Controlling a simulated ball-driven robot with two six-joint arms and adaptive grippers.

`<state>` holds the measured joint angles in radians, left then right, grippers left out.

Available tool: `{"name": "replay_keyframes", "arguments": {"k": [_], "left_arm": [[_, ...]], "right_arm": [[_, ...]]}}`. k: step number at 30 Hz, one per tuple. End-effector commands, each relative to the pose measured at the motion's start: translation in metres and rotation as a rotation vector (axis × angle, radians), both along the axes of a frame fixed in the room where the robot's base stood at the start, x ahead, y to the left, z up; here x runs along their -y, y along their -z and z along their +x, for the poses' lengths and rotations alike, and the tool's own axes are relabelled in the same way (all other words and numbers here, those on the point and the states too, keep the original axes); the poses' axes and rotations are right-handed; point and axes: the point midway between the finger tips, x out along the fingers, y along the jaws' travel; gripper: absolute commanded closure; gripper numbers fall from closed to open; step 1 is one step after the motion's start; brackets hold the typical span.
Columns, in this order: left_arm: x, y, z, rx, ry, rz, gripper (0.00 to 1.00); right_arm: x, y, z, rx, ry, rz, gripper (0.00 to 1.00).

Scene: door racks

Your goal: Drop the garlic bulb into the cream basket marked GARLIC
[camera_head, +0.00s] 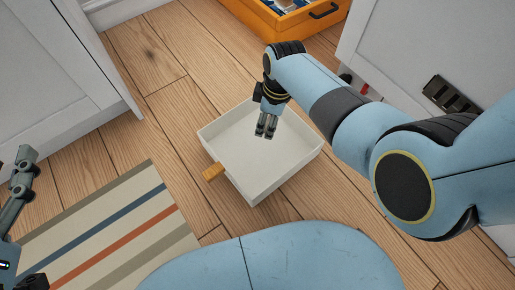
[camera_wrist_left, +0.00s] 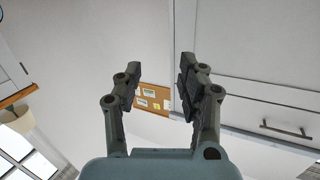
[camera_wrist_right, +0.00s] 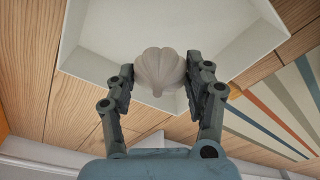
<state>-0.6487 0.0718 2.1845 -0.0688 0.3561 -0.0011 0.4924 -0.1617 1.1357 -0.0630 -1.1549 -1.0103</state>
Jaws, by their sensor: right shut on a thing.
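A pale, ribbed garlic bulb (camera_wrist_right: 160,70) sits between the fingers of my right gripper (camera_wrist_right: 161,82), which is shut on it. In the head view my right gripper (camera_head: 265,132) points down over the inside of a cream basket (camera_head: 285,185); the bulb is hidden there. Any writing on the tag cannot be read. The basket's inside (camera_wrist_right: 110,50) shows behind the bulb. My left gripper (camera_wrist_left: 160,80) is open and empty, off to the left.
A striped rug (camera_head: 110,230) lies left of the basket. White cabinets stand at the upper left (camera_head: 60,70) and upper right (camera_head: 400,45). An orange drawer (camera_head: 285,20) with things in it is at the top. Wooden floor (camera_head: 165,105) is clear around the basket.

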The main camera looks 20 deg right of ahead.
Motion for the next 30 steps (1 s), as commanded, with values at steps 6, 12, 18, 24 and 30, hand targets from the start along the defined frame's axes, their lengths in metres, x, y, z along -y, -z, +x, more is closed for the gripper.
{"name": "replay_keyframes", "arguments": {"k": [6,12,18,24,30], "left_arm": [[0.003,-0.027,0.013,0.125,0.015,0.0,0.6],[0.005,-0.042,0.017,0.191,0.023,0.0,0.6],[0.006,-0.046,0.018,0.208,0.025,0.0,0.6],[0.006,-0.046,0.018,0.208,0.025,0.0,0.6],[0.006,-0.046,0.018,0.208,0.025,0.0,0.6]], "right_arm": [[0.0,0.007,0.0,-0.001,0.0,0.001,0.76],[0.0,0.009,0.0,0.0,0.0,0.0,0.76],[0.0,0.009,0.0,0.001,0.0,0.0,0.76],[0.0,0.009,0.0,0.001,0.0,-0.001,0.44],[0.0,0.009,0.0,0.0,0.0,0.0,0.21]]}}
